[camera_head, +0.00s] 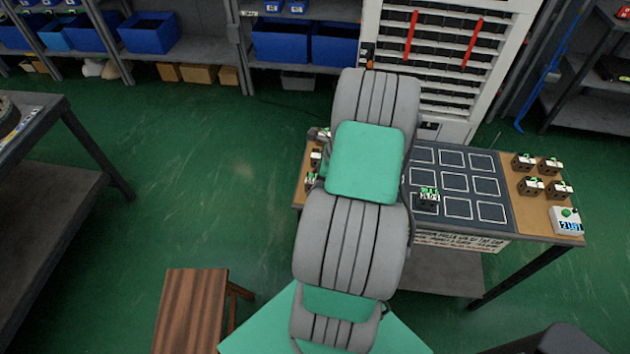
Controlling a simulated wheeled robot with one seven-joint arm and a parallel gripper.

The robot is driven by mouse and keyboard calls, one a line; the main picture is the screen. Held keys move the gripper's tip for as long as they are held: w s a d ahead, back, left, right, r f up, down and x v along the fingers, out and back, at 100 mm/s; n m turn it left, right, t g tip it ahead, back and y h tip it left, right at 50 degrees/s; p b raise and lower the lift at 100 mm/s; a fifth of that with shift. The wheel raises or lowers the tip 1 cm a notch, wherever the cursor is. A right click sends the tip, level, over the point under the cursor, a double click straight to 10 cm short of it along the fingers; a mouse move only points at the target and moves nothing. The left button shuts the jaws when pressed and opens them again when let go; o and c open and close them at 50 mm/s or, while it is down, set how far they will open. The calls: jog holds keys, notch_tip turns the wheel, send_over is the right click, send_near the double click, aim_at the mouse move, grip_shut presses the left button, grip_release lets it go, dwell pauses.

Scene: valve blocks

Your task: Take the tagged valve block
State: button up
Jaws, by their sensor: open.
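Several small dark valve blocks with green marks on top stand on the table. One valve block (427,199), with a light label bearing dark characters, stands on the grid of white squares (455,160). A group of valve blocks (531,187) stands on the brown strip at the table's right. Another valve block (311,181) shows at the left edge, partly hidden by my arm. The labels are too small to read surely, so I cannot tell which block is the tagged one. My gripper does not show clearly; my arm covers the table's left part.
A small white box with a green button and a blue display (567,220) stands at the table's right front corner. A wooden stool (190,305) is at lower left, a workbench (40,180) at far left. A white rack (440,60) stands behind the table.

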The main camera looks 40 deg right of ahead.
jog(key=shift+w+f, duration=0.1)
jog(key=shift+f, duration=0.15)
grip_shut()
dwell(0.5)
jog(key=shift+r, duration=0.1)
